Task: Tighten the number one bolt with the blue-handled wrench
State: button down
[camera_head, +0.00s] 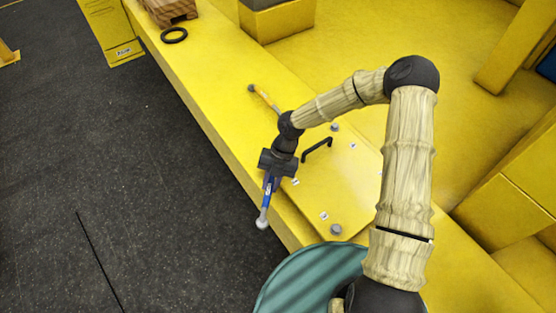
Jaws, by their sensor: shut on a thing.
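The blue-handled wrench (266,204) is in my gripper (271,178), which is shut on its blue handle. Its pale rounded end points toward the front edge of the yellow beam, over or beside the dark floor. A yellow plate (345,175) with a black handle (317,150) lies right of my gripper. Grey bolts show on the plate, one near the front (336,229) and one near the back (335,127). Small white labels sit by them, too small to read, so I cannot tell which bolt is number one. My gripper hides part of the plate's left side.
A second tool with a yellow-orange handle (266,98) lies on the beam (210,82) behind my gripper. Dark floor lies left.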

jog(key=shift+a, duration=0.15)
jog(key=shift+a+r+m, duration=0.1)
jog(key=shift+a+m, duration=0.2)
jog(key=shift+m, duration=0.1)
dwell(0.4)
jog(key=shift+d+n, duration=0.5)
jog(key=shift+n, duration=0.1)
jog(key=shift+r, duration=0.1)
jog(key=shift+r+p, duration=1.65)
jog(key=shift+r, duration=0.3)
